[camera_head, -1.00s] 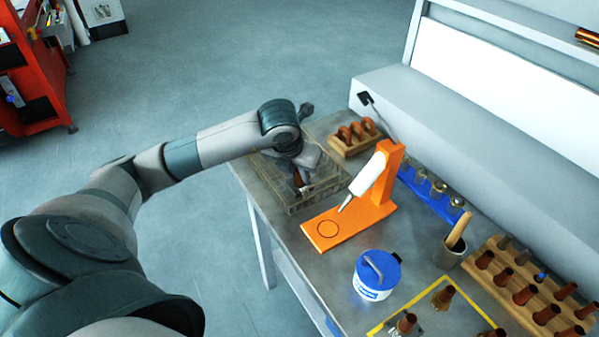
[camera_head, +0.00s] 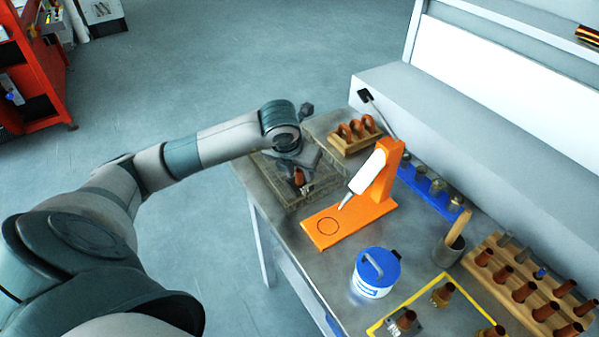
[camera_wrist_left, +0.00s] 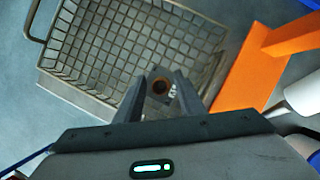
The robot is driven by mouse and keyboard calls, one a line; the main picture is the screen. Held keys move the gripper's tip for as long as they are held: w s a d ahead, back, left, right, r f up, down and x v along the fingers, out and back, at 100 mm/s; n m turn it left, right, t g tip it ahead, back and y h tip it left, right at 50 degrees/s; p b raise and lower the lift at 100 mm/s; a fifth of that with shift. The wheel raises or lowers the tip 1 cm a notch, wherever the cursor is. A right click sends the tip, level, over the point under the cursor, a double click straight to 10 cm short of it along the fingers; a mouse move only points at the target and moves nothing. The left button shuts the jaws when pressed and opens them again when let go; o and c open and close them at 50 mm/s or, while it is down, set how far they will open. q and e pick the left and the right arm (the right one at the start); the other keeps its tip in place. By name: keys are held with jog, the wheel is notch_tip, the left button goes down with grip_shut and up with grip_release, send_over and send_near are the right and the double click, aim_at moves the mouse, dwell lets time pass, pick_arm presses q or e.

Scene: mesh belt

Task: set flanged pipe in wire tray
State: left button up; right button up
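The flanged pipe (camera_head: 299,177) is a small copper-brown tube over the wire tray (camera_head: 325,188). My left gripper (camera_head: 300,183) points down over the tray and appears shut on the pipe. The wire tray is a shallow mesh basket, and its grid floor (camera_wrist_left: 115,55) is bare where it shows in the wrist view. I cannot tell whether the pipe touches the tray floor. My right gripper is not in view.
An orange stand (camera_head: 322,230) with a white nozzle is right beside the tray. A wooden rack with copper rings (camera_head: 350,145) stands behind it. A blue-lidded tub (camera_head: 373,274), a yellow-edged area with several copper pieces and a wooden peg rack (camera_head: 520,290) are further right.

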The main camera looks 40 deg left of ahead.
pick_arm(q)
jog(key=shift+r, duration=0.25)
jog(key=b+v, duration=0.2)
jog(key=v, duration=0.9)
jog(key=shift+s+r+b, duration=0.2)
jog(key=shift+r+b, duration=0.05)
jog(key=shift+b, duration=0.05)
